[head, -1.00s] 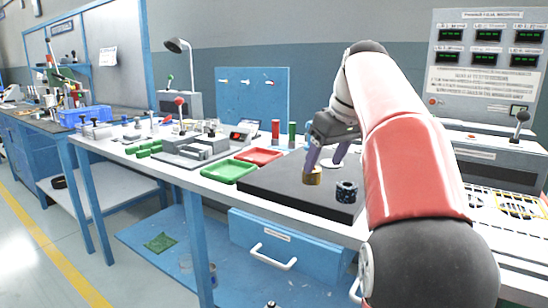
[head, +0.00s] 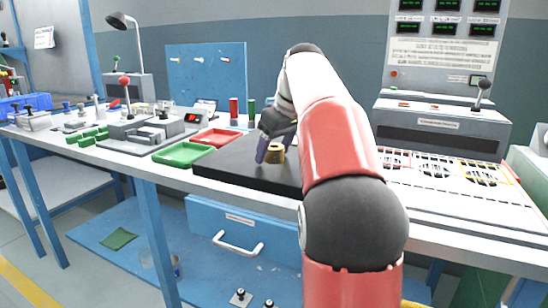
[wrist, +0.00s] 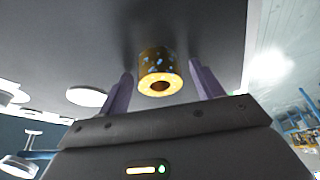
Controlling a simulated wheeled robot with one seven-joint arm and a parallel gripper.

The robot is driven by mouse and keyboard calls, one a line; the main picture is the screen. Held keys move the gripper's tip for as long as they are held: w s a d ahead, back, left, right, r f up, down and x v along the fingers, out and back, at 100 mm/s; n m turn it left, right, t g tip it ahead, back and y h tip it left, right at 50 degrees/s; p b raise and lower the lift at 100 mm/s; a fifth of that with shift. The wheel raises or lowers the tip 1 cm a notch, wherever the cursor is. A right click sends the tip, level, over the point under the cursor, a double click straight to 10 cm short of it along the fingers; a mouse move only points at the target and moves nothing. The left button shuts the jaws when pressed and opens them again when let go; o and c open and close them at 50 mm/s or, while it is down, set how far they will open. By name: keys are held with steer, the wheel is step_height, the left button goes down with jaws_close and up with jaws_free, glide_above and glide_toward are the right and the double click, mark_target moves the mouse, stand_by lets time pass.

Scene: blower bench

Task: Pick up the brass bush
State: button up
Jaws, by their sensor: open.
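The brass bush (head: 276,153) stands on the black plate (head: 225,165), partly hidden by my gripper and arm in the head view. In the wrist view the bush (wrist: 157,66) is a short gold cylinder with bluish specks and a round hole in its end. My gripper (wrist: 160,80) is open, with one purple finger on each side of the bush and a visible gap on both sides. In the head view my gripper (head: 278,148) is low over the plate; its left finger shows left of the bush and the other is hidden.
A green tray (head: 183,154) and a red tray (head: 216,137) lie left of the plate. Red and green cylinders stand behind it. A white disc (wrist: 88,96) lies beside one finger in the wrist view. A grey console (head: 440,128) stands to the right.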

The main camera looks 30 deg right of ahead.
steer(key=shift+c, duration=0.4)
steer(key=c, duration=1.2)
steer(key=shift+o, duration=0.2)
steer(key=shift+r, duration=0.15)
step_height(320, 180, up, 10)
steer(key=p, duration=0.5)
